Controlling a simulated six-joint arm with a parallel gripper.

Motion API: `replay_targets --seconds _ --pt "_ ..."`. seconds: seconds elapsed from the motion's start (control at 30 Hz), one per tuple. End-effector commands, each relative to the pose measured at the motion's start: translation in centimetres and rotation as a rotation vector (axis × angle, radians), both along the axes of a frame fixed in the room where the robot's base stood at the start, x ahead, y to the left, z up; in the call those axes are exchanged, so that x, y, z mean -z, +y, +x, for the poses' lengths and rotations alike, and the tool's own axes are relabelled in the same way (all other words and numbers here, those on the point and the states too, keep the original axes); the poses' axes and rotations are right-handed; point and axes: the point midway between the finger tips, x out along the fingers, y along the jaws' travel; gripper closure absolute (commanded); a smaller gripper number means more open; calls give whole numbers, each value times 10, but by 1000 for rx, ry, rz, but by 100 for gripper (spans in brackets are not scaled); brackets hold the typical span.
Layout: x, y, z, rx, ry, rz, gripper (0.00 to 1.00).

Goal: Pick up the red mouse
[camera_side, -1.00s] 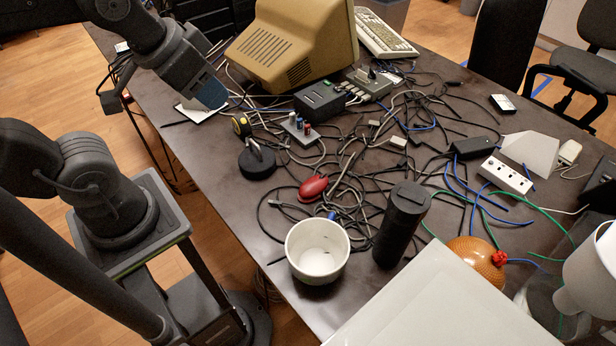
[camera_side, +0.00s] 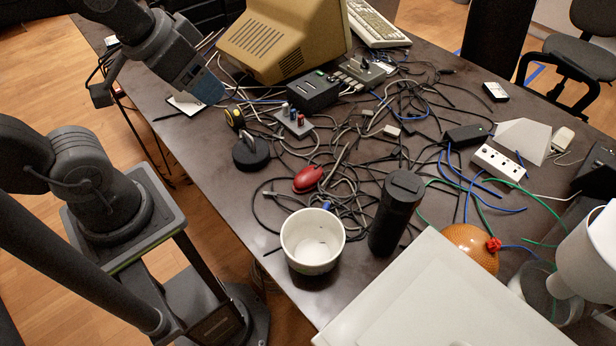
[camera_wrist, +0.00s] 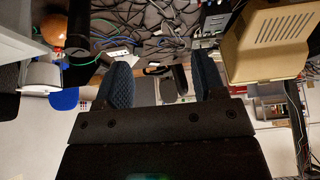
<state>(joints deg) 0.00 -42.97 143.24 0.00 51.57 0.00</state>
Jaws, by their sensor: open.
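The red mouse (camera_side: 308,178) lies among tangled cables on the dark table, behind a white bowl (camera_side: 312,241) in the side view. I cannot make it out in the wrist view. My gripper (camera_side: 208,88) is above the table's left part, up and left of the mouse and well apart from it. In the wrist view my gripper (camera_wrist: 163,78) shows two dark padded fingers spread wide, with nothing between them.
A black cylinder (camera_side: 396,214) stands right of the bowl. A round black object (camera_side: 250,153) and a small board (camera_side: 294,124) lie between gripper and mouse. A beige monitor (camera_side: 285,42) stands at the back. Bare tabletop (camera_side: 215,148) shows along the left edge.

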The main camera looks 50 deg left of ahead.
Motion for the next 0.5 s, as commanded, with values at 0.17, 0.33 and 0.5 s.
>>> replay_targets --seconds 0.17,0.33,0.5 --pt "0 0 0 0 0 0 19" --pt "0 0 0 0 0 0 16" --pt "3 -5 6 19 5 -16 16"
